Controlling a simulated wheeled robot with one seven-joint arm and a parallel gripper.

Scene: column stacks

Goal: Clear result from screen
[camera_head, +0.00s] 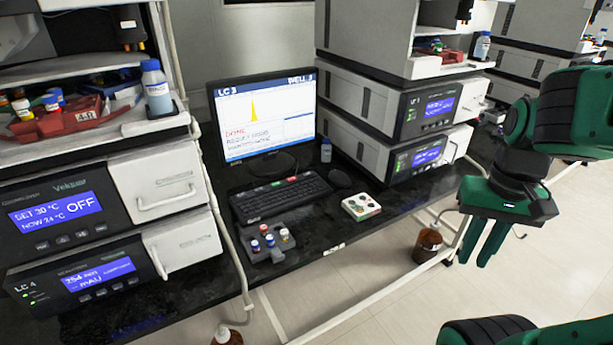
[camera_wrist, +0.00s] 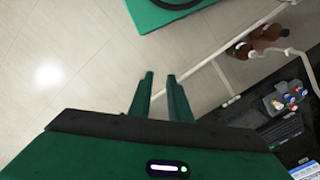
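The monitor (camera_head: 265,135) stands upright on the black bench, headed "LC 3". It shows a chart with one yellow peak and red "DONE" text above smaller blue lines. The black keyboard (camera_head: 280,198) lies in front of it, with a red and a green key along its back edge. A black mouse (camera_head: 338,177) is to its right. My gripper (camera_head: 484,242) hangs open and empty at the right, beyond the bench's front edge, well apart from the keyboard. In the wrist view its two fingers (camera_wrist: 160,77) have a gap between them over the floor; the keyboard (camera_wrist: 275,140) shows at lower right.
A grey vial rack (camera_head: 270,248) and a small white box with coloured dots (camera_head: 361,207) sit near the bench's front edge. Instrument stacks (camera_head: 95,240) (camera_head: 400,110) flank the monitor. Brown bottles (camera_head: 428,243) stand below the bench. A white tube hangs left of the keyboard.

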